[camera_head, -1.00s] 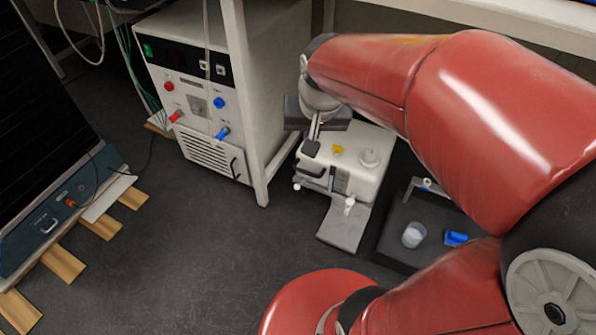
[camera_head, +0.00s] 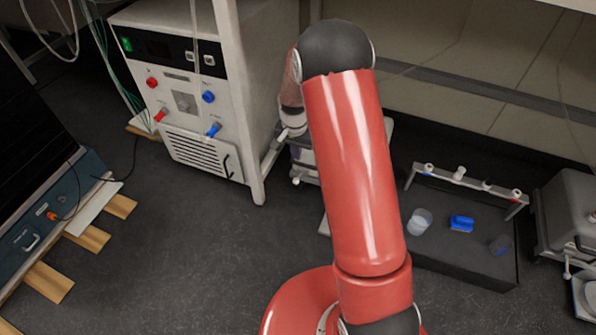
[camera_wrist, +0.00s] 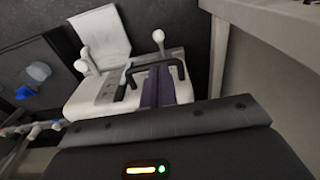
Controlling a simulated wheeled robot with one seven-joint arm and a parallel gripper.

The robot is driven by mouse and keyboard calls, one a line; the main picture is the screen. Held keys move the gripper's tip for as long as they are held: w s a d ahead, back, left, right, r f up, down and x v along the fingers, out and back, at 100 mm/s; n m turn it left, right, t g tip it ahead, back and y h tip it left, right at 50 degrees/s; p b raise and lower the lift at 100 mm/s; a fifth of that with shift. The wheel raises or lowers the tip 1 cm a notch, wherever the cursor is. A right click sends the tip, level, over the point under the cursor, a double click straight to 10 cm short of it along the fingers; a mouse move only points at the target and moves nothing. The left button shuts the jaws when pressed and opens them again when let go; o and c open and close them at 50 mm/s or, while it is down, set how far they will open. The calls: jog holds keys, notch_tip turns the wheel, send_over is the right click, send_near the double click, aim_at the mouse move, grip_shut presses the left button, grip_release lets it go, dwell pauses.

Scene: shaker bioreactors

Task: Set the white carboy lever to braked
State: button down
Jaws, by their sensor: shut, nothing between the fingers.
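The white carboy (camera_wrist: 100,97) lies just beyond my gripper in the wrist view. In the head view my arm hides most of it, leaving a slice of its left side (camera_head: 303,158). A white ball-ended lever (camera_wrist: 158,38) stands up at its edge; its knob also shows low on the left in the head view (camera_head: 296,180). A second white knob, tap-like, (camera_wrist: 84,61) sits at the carboy's other corner. My gripper (camera_wrist: 159,74) is shut and empty, its fingers over the carboy near a black handle-like bar, apart from the lever. My arm hides its fingers in the head view.
A grey plate (camera_wrist: 102,33) lies before the carboy. A bench leg (camera_head: 238,120) and a control cabinet (camera_head: 185,90) stand left. A dark tray (camera_head: 450,255) with a beaker (camera_head: 420,221) and blue item (camera_head: 461,223) lies right. A grey machine (camera_head: 570,215) stands far right.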

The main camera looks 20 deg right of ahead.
aim_at(296, 179)
jog(key=shift+f, duration=0.25)
jog(key=f, duration=0.6)
jog(key=f+b, duration=0.1)
jog(key=f, duration=0.2)
jog(key=shift+w+d+f, duration=0.25)
jog(key=shift+w+f, duration=0.05)
jog(key=shift+f, duration=0.1)
jog(key=shift+s+a+f+b, duration=0.25)
jog(key=shift+s+f+b, duration=0.05)
jog(key=shift+b, duration=0.1)
jog(key=shift+s+a+f+b, duration=0.15)
jog(key=shift+s+f+b, duration=0.05)
jog(key=shift+b, duration=0.1)
jog(key=shift+s+a+f+b, duration=0.3)
jog(key=shift+s+f+b, duration=0.1)
jog(key=shift+f+b, duration=0.2)
jog(key=shift+s+a+f+b, duration=0.25)
jog(key=shift+s+f+b, duration=0.2)
jog(key=shift+f, duration=0.2)
jog(key=shift+r, duration=0.1)
